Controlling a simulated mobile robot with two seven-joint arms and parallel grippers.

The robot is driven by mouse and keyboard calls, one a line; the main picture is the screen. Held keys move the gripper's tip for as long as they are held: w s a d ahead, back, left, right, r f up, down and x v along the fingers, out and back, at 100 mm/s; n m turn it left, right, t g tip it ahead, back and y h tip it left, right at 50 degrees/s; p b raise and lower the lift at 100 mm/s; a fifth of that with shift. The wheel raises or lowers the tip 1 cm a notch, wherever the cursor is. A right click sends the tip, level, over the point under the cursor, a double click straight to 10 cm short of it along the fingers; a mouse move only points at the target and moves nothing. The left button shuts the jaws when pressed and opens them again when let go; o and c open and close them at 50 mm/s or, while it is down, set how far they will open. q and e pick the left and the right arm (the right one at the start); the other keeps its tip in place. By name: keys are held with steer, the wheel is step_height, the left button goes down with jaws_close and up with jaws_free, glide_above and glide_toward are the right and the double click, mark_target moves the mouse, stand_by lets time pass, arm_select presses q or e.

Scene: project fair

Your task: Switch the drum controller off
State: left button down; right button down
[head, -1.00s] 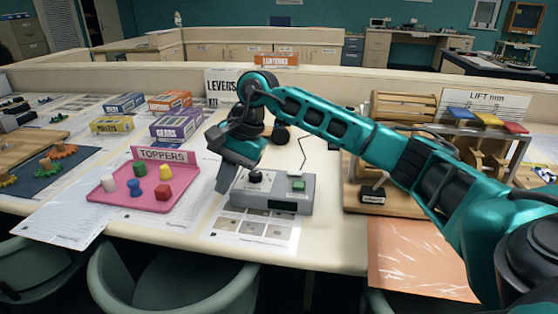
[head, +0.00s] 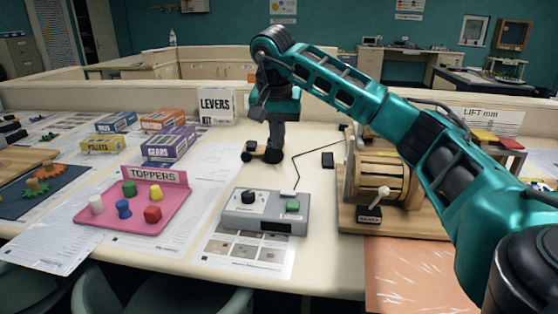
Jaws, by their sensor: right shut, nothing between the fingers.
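The drum controller is a grey box (head: 263,226) on the table, with a black knob (head: 248,197) on its left and a green button (head: 292,206) on its right. A dark display is on its front face. I cannot read the knob's setting. A thin cable runs from behind the box. The wooden drum (head: 380,176) stands on a board to its right. My right gripper (head: 275,138) is shut and empty, pointing down above and behind the controller, clear of it. My left gripper is out of view.
A small wheeled cart (head: 262,153) is close by the right gripper's tip. A pink tray (head: 160,222) with several coloured pieces lies left of the controller.

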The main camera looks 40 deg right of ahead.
glide_toward(285, 191)
steer(key=x, duration=0.2)
steer(key=w+x, duration=0.1)
steer(key=x, duration=0.2)
steer(key=shift+a+f+b, duration=0.15)
steer(key=shift+f+b, duration=0.1)
steer(key=shift+b, duration=0.1)
steer(key=shift+w+f, duration=0.1)
steer(key=shift+f, duration=0.35)
steer(key=shift+a+f, duration=0.1)
steer(key=shift+f, duration=0.1)
steer(key=shift+s+d+r+p, duration=0.35)
steer(key=shift+s+d+p, duration=0.15)
steer(key=shift+s+p, duration=0.05)
